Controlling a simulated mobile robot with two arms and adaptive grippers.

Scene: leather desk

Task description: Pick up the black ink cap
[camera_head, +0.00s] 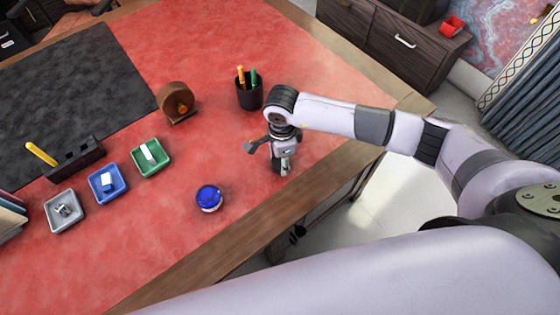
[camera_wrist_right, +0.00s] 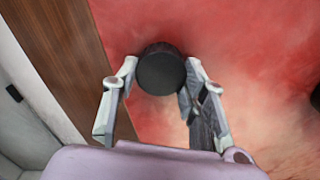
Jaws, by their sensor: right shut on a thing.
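The black ink cap (camera_wrist_right: 160,72) is a dark round piece between the two fingertips of my right gripper in the right wrist view. My right gripper (camera_head: 281,168) points down at the right part of the red desk top, close to its wooden edge, and is shut on the cap. In the head view I cannot make out the cap clearly at the fingers. A round jar with blue ink (camera_head: 209,196) stands open on the desk, to the left of the gripper and apart from it. My left gripper is not in view.
A black pen cup (camera_head: 249,98) stands just behind the right gripper. A brown tape dispenser (camera_head: 177,103) and green (camera_head: 162,170), blue (camera_head: 121,187) and grey (camera_head: 79,213) trays are farther left. The desk's wooden edge (camera_head: 225,252) runs along the front right.

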